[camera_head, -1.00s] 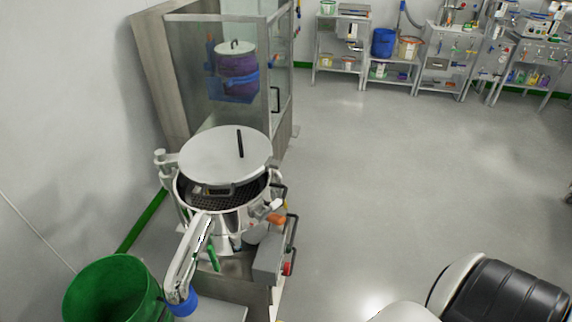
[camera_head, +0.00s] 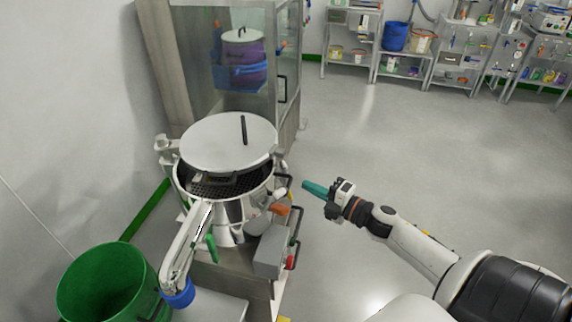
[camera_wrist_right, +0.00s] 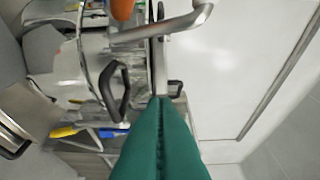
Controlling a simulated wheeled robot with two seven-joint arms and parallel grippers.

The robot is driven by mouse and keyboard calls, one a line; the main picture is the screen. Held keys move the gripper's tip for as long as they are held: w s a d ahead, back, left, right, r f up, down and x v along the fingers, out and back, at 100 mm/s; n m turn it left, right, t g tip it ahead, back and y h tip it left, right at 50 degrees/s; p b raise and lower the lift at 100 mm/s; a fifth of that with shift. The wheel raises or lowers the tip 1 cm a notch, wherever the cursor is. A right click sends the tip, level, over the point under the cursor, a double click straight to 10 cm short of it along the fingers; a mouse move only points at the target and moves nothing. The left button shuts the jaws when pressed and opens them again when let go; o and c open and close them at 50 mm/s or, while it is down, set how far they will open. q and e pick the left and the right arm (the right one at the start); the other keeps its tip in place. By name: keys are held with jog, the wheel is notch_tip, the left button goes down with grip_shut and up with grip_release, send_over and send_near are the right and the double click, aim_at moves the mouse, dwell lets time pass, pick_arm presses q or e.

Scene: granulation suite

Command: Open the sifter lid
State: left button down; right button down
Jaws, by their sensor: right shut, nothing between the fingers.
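The sifter lid (camera_head: 215,143) is a round grey disc with a black bar handle on top. It is tilted up over the sifter (camera_head: 240,209), so the dark mesh (camera_head: 215,188) shows in the gap at its front. My right gripper (camera_head: 308,187) has green fingers, shut and empty, just right of the sifter and apart from it. In the right wrist view the shut fingers (camera_wrist_right: 160,105) point toward the sifter's side, near a black handle (camera_wrist_right: 117,92). My left gripper is not in view.
A green bin (camera_head: 105,285) stands at front left, beside the sifter's discharge spout (camera_head: 185,250). A glass-sided cabinet (camera_head: 240,80) with a purple drum stands behind. Shelves (camera_head: 400,50) line the back wall. The floor on the right is clear.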

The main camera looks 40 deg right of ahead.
jog(key=r, duration=0.1)
jog(key=p, duration=0.3)
send_near(270, 153)
jog(key=x, duration=0.4)
jog(key=shift+s+a, duration=0.1)
jog(key=shift+a, duration=0.35)
jog(key=shift+w+d, duration=0.2)
jog(key=shift+d, duration=0.2)
jog(key=shift+n+y, duration=0.3)
